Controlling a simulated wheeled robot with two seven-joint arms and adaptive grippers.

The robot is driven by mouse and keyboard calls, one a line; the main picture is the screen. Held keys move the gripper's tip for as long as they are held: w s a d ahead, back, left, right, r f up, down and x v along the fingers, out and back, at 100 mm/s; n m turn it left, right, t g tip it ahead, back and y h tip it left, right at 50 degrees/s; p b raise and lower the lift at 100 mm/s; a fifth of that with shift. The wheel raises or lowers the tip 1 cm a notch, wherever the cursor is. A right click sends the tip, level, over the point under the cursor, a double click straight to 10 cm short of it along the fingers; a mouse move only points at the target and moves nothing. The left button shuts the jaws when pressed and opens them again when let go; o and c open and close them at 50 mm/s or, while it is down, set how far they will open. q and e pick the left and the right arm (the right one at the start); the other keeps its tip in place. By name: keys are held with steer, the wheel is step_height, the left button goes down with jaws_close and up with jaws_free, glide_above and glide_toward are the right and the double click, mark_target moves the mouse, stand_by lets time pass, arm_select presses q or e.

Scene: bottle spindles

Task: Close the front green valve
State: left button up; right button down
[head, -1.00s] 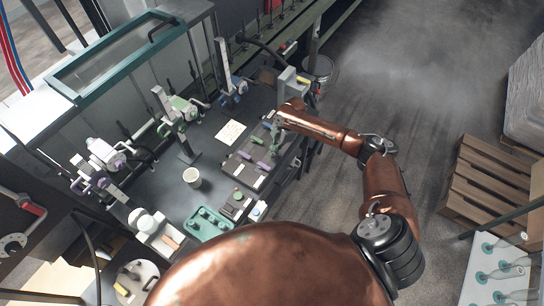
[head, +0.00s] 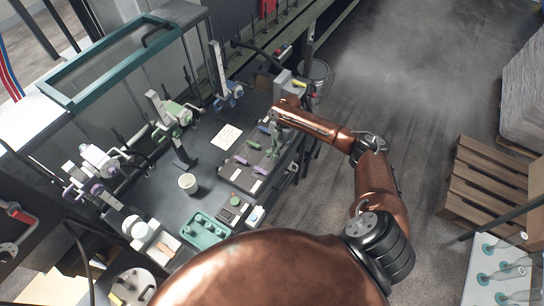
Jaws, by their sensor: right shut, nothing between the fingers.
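A dark panel (head: 228,174) on the right side of the bench carries several coloured handles. One is a green handle (head: 254,145), lying between a blue handle (head: 264,129) and a purple handle (head: 240,160). I cannot tell for sure which of the green parts is the front green valve. My left gripper is out of view.
A green-clamped spindle stand (head: 172,115) and a purple one (head: 95,160) stand at the left. A white cup (head: 188,183), a paper sheet (head: 226,137) and a teal tray (head: 204,231) lie on the bench. Wooden pallets (head: 490,185) stand at the right; the floor between is clear.

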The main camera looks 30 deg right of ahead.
steer(key=shift+d, duration=0.1)
stand_by(0.3)
steer(key=shift+s+a+p, duration=0.2)
steer(key=shift+a+p, duration=0.3)
steer(key=shift+a, duration=0.05)
steer(key=a, duration=0.1)
steer(key=s+p, duration=0.1)
steer(key=a+p, duration=0.1)
steer(key=shift+s+a+r, duration=0.15)
steer(key=shift+a+r, duration=0.1)
steer(key=shift+a, duration=0.1)
steer(key=b+v, duration=0.1)
steer(key=v, duration=0.8)
steer(key=shift+d+r+b, duration=0.15)
steer(key=shift+r+b, duration=0.05)
steer(key=shift+b, duration=0.2)
